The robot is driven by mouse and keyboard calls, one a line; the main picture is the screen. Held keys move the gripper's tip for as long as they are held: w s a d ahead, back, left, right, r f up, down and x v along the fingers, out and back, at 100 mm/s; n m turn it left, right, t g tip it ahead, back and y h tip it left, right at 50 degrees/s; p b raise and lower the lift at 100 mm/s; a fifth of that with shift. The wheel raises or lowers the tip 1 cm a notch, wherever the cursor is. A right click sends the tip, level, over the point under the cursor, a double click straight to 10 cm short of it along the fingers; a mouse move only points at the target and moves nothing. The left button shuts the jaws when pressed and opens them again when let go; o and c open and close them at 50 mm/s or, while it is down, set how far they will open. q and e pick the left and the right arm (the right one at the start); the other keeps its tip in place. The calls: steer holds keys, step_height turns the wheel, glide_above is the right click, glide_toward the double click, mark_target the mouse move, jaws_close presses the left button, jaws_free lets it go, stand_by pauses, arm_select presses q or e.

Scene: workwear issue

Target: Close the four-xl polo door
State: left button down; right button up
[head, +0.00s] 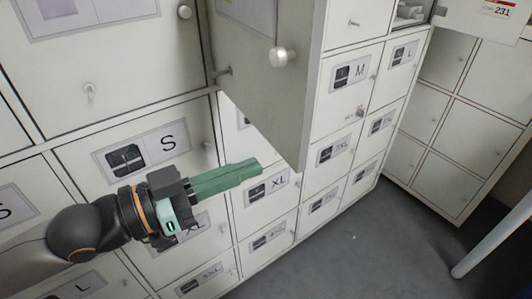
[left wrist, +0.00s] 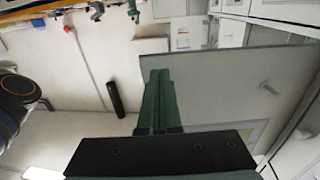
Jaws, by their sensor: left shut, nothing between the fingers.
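A grey locker door (head: 265,85) stands swung open in the upper middle of the head view, with a round knob (head: 283,57) on its face. Its own size label is not readable here, so I cannot tell whether it is the four-xl polo door. In the left wrist view a grey door panel (left wrist: 225,85) with a knob (left wrist: 268,88) fills the right side. My left gripper (head: 258,167) is shut and empty, its green fingers pointing right, below the door's lower edge in the picture. In the left wrist view its fingertips (left wrist: 160,74) overlap the panel's left edge. My right gripper is not in view.
Another door, marked 231 (head: 490,14), stands open at the upper right. Grey floor (head: 370,245) is clear; a pale tube (head: 495,240) slants at the right.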

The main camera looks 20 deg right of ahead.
mark_target(285, 155)
arm_select(q)
steer(key=x, duration=0.3)
steer(key=shift+w+d+p, duration=0.1)
steer(key=shift+d+p, duration=0.2)
steer(key=shift+d, duration=0.2)
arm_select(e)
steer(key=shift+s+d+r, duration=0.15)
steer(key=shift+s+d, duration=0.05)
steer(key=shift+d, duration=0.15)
arm_select(q)
steer(key=shift+d, duration=0.1)
